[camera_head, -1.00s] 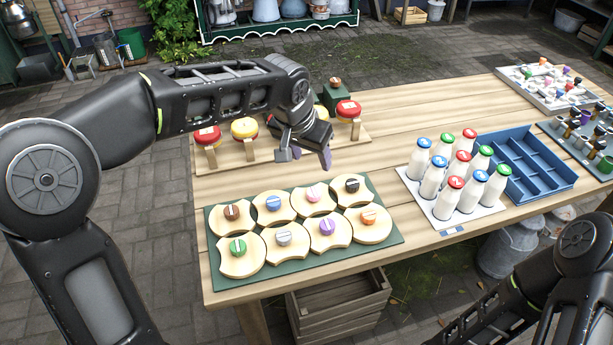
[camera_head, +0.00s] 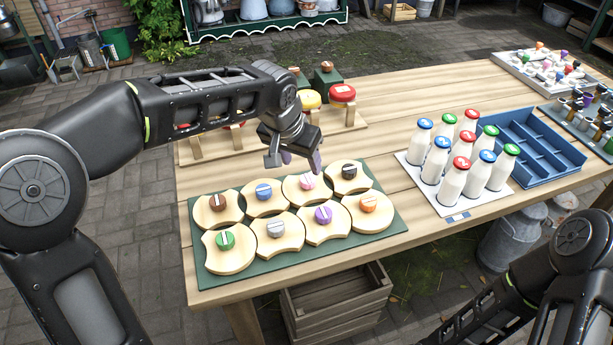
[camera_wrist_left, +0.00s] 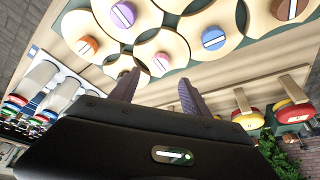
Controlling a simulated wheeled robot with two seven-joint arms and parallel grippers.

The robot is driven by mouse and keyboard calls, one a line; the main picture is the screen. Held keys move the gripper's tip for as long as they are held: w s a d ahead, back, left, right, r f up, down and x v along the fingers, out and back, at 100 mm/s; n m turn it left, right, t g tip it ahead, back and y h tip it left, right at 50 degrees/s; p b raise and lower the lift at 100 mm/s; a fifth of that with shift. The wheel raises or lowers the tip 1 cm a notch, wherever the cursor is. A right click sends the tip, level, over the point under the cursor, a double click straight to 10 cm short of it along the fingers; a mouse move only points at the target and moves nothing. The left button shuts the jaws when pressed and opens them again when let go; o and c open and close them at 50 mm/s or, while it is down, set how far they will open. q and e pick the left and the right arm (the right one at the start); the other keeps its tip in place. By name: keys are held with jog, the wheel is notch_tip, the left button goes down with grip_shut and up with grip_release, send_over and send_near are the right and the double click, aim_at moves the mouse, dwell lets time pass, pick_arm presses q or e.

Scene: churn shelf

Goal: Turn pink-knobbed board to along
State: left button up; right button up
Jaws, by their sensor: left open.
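The pink-knobbed board (camera_head: 303,198) is a pale round wooden board in the back row on the green mat (camera_head: 212,283), between the blue-knobbed board (camera_head: 263,205) and the black-knobbed board (camera_head: 350,186). A light stripe crosses its pink knob (camera_head: 307,181). The knob also shows in the left wrist view (camera_wrist_left: 161,61), just beyond the fingers. My left gripper (camera_head: 302,161) is open and empty, above and slightly behind the pink knob, apart from it. Its two fingers (camera_wrist_left: 158,92) point toward the board in the wrist view. My right gripper is out of view.
Neighbouring boards with brown, green, grey, purple and orange (camera_head: 368,202) knobs sit close around. Behind stands a rack with red and yellow round tops (camera_head: 342,93). Milk bottles (camera_head: 457,182) and a blue crate (camera_head: 545,183) stand to the right. Bare table lies between mat and bottles.

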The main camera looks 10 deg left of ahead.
aim_at(308, 178)
pick_arm(q)
jog(key=shift+p+x, duration=0.35)
jog(key=shift+x, duration=3.55)
jog(key=shift+c, duration=0.2)
grip_shut()
